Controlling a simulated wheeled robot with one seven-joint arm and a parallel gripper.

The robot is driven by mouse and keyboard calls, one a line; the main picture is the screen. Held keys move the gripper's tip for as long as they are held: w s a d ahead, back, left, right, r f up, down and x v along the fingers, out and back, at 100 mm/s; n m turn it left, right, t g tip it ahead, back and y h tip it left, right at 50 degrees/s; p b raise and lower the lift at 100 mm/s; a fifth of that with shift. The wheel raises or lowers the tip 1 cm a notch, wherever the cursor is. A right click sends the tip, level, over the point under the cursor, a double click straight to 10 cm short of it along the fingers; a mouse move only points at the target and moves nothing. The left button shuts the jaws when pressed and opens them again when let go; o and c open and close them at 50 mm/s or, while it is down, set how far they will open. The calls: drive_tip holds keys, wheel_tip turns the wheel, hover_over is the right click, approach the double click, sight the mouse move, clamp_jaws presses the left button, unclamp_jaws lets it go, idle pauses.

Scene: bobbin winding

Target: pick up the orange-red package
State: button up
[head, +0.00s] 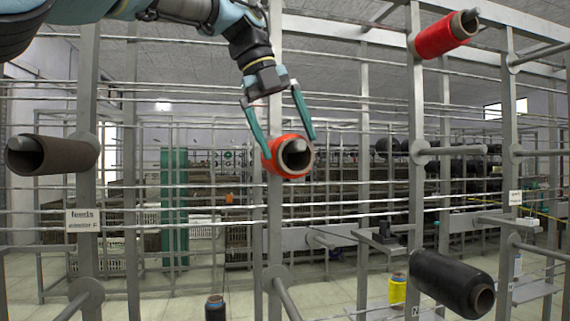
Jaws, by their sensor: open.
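The orange-red package (272,158) is a short wound bobbin with a pale tube end facing me, on a peg of the grey rack post in the middle of the head view. My gripper (283,140) comes down from above with its two teal fingers spread, one at each side of the package's upper part. The fingers overlap the package in the picture; I cannot tell whether they touch it.
A red package (440,36) sits on a peg at upper right. A black package (450,283) is at lower right, a dark brown tube (60,155) at left, and a yellow package (397,290) low down. Bare pegs (285,298) stick out, and thin horizontal rails cross behind.

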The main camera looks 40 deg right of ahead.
drive_tip(key=b+x, duration=0.2)
drive_tip(key=x, duration=0.2)
drive_tip(key=shift+s+d+f, duration=0.1)
drive_tip(key=shift+f, duration=0.2)
drive_tip(key=shift+r, duration=0.1)
drive_tip(key=c, duration=1.4)
drive_tip(key=shift+r+p, duration=0.2)
drive_tip(key=shift+p, duration=0.1)
